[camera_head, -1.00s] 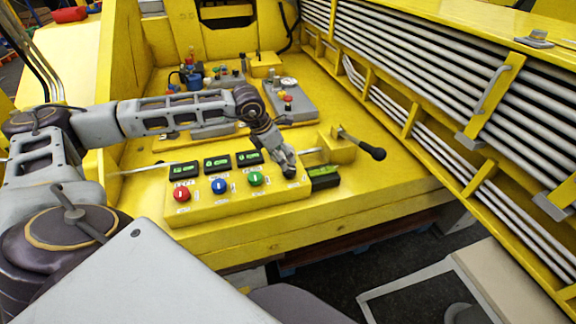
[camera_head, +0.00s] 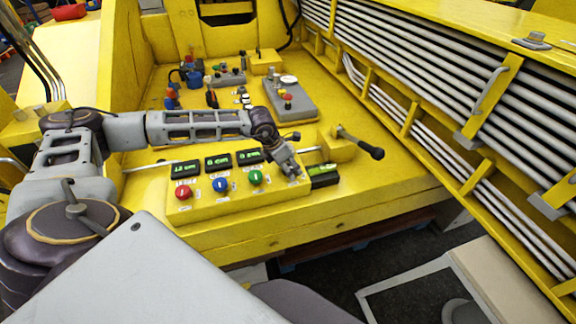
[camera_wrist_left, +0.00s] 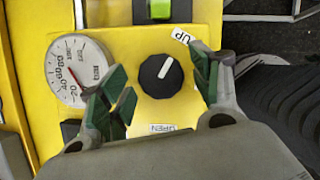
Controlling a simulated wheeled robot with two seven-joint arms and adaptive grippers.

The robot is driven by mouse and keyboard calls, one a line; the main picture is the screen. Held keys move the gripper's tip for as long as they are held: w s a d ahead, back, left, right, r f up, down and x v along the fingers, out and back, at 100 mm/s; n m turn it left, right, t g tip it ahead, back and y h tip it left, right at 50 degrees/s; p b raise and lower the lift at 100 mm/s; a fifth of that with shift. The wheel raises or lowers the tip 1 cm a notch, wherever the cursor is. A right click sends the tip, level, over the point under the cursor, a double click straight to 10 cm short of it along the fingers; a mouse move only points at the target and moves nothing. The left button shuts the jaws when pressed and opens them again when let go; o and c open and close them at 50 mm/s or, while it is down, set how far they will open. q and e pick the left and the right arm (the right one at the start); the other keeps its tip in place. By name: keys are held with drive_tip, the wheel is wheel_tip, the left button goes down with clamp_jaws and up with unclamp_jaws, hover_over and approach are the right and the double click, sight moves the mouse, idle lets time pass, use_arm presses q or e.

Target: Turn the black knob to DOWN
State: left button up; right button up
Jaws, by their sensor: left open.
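The black knob (camera_wrist_left: 160,76) sits on the yellow panel in the left wrist view. Its white pointer line tilts up and slightly right, toward the "UP" label (camera_wrist_left: 181,37). My left gripper (camera_wrist_left: 162,88) is open, with one green-padded finger on each side of the knob and visible gaps between. In the head view the left gripper (camera_head: 293,173) is over the right part of the control panel (camera_head: 222,208), and hides the knob there. No DOWN label can be read in either view. My right gripper is not in view.
A round gauge (camera_wrist_left: 73,72) lies left of the knob. Red (camera_head: 183,192), blue (camera_head: 220,185) and green (camera_head: 256,178) knobs line the panel, with displays above. A black-handled lever (camera_head: 362,145) stands to the right. An "OPEN" label (camera_wrist_left: 163,128) is below the knob.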

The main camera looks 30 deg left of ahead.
use_arm(q)
drive_tip(key=c, duration=0.9)
drive_tip(key=shift+c, duration=0.6)
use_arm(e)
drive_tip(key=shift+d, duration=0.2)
